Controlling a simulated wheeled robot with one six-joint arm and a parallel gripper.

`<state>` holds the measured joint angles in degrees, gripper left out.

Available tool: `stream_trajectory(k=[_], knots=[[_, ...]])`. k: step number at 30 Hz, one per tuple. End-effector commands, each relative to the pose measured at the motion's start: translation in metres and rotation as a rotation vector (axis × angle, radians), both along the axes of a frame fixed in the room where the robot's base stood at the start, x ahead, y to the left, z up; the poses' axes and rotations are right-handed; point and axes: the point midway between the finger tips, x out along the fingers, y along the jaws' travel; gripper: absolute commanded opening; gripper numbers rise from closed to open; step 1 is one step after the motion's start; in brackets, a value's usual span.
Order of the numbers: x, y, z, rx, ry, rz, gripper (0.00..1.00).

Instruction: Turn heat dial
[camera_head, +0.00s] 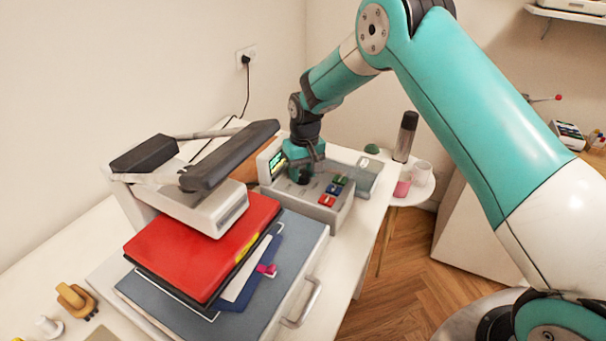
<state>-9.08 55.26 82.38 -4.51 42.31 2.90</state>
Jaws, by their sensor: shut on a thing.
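A grey control box (312,209) with a lit display (278,161) and several red, blue and green buttons (334,189) stands on the white table. My gripper (303,178) points down onto the top of this box, left of the buttons. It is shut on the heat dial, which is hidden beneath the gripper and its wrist. The dial's pointer and marks cannot be made out. The heat press (215,205), with its dark padded upper arm, stands to the left of the box.
A round side table at right holds a dark bottle (405,137) and a white cup (421,172).

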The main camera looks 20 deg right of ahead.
Motion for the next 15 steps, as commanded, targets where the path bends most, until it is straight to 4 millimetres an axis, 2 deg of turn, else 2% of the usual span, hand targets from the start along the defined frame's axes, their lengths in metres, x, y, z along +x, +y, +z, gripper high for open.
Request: stream_trajectory(k=[15], knots=[[0.0008,-0.0008,0.0014,0.000,-0.003,-0.111,0.16]])
